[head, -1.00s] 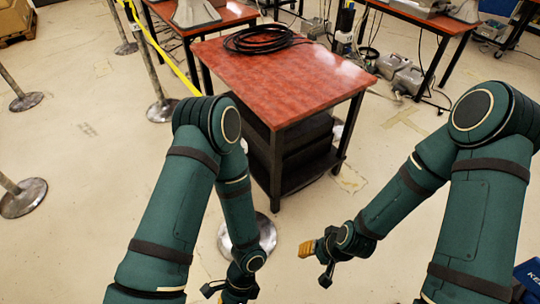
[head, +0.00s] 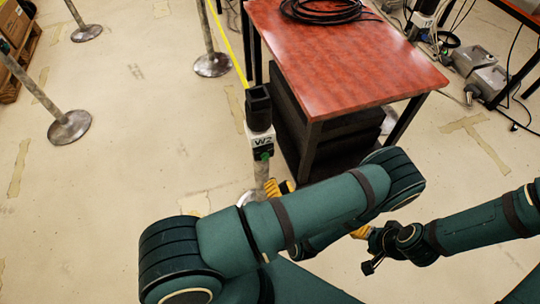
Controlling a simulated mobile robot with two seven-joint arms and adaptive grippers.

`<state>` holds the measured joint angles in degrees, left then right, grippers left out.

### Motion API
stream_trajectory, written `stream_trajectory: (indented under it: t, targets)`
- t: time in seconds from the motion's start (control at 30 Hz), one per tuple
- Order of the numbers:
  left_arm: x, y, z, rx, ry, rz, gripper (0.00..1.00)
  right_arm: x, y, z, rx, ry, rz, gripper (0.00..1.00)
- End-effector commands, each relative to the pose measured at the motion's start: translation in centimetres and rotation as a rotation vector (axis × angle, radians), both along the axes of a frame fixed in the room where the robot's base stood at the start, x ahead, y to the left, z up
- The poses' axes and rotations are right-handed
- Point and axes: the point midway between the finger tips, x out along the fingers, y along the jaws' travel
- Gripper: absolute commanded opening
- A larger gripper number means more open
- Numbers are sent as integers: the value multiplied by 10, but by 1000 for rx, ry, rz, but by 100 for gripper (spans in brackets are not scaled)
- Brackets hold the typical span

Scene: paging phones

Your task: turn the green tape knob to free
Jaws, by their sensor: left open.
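The green tape knob (head: 263,153) is small and sits on the front of a white box marked W2 (head: 262,141), near the top of a grey post (head: 261,173). A black head (head: 258,108) tops the post. My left gripper (head: 280,188) shows its yellow fingers just below and right of the knob, beside the post and apart from the knob. It is open; my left arm hides its lower part. My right gripper (head: 360,232) is farther right and low, with yellow fingertips partly hidden behind my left arm; its opening is not clear.
A red-topped table (head: 345,65) with a black cable coil (head: 320,8) stands close behind the post, to the right. Yellow tape (head: 232,50) runs back from the post head. Other posts stand at left, including one with a round base (head: 70,127).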

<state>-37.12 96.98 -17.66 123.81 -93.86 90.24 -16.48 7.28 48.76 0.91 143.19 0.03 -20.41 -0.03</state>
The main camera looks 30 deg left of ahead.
Motion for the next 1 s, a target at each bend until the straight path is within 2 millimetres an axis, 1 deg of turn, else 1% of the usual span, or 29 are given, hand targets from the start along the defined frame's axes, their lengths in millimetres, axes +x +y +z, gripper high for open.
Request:
stream_trajectory:
  t: [0.1, 0.3, 0.5, 0.7, 0.97, 1.0]
  targets:
    - [16, 20, -1, -1, -2, 6, 41, 1, 0, -4, 0, -3, -1, 47]
    - [41, 49, -1, -2, -4, 6, 41, 2, 0, -9, -1, -5, -2, 47]
    - [60, 71, -1, -2, -2, 5, 41, 3, -1, -13, -2, -7, -2, 47]
    - [68, 81, 0, -1, 0, 5, 41, 3, -1, -14, -2, -8, -2, 47]
    - [69, 82, 0, -2, -1, 4, 41, 3, -1, -14, -2, -8, -2, 47]
    - [69, 82, 0, -2, -1, 4, 44, 3, -1, -14, -2, -8, -2, 47]
